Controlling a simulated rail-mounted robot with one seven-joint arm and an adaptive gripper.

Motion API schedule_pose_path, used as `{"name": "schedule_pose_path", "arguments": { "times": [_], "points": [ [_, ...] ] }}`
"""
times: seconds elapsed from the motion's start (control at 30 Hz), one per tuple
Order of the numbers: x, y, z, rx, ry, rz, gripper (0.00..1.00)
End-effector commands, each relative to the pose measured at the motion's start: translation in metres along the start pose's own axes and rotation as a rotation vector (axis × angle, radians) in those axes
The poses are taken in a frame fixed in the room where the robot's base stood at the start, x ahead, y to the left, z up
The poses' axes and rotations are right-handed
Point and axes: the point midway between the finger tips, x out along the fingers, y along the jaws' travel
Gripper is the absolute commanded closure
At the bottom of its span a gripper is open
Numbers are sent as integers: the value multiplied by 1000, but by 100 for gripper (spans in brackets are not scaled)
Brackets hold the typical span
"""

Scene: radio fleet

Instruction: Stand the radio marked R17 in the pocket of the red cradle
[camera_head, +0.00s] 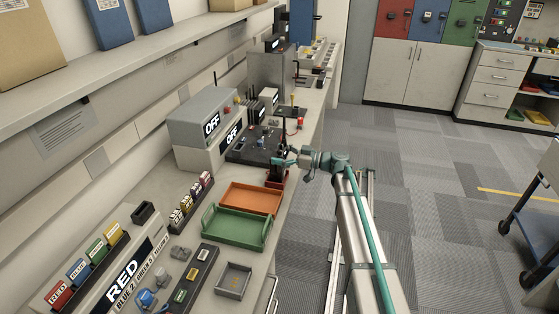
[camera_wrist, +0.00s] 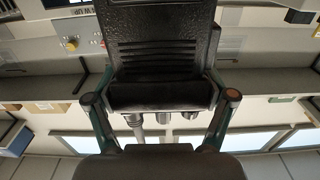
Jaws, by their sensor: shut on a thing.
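My gripper (camera_head: 284,161) is over the bench's right edge, shut on a dark radio (camera_head: 283,149). In the wrist view the black radio (camera_wrist: 160,48) fills the space between the two fingers of my gripper (camera_wrist: 160,85). Its ribbed grille faces the camera, and its knobs and antenna base point toward the picture's bottom. No R17 marking is readable. A small red block, seemingly the red cradle (camera_head: 277,182), is just below my gripper at the bench edge. Its pocket is hidden, and I cannot tell whether the radio is in it or above it.
An orange tray (camera_head: 252,198) and a green tray (camera_head: 236,230) lie nearer on the bench. A black panel (camera_head: 250,148) and grey boxes marked OFF (camera_head: 203,117) stand behind and left. Several dark radios (camera_head: 262,101) stand farther back.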

Motion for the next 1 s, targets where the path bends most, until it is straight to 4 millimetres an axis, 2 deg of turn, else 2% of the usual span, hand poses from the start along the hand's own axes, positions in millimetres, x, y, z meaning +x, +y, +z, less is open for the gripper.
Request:
{"name": "schedule_pose_path", "arguments": {
  "times": [0.3, 0.5, 0.7, 1.0],
  "points": [
    [0, 0, -53, -3, 1, 0, 80],
    [0, 0, -77, -1, 2, 0, 80],
    [1, -1, -79, 1, 1, 0, 80],
    [4, -2, -58, 1, 1, 0, 80]
  ]
}}
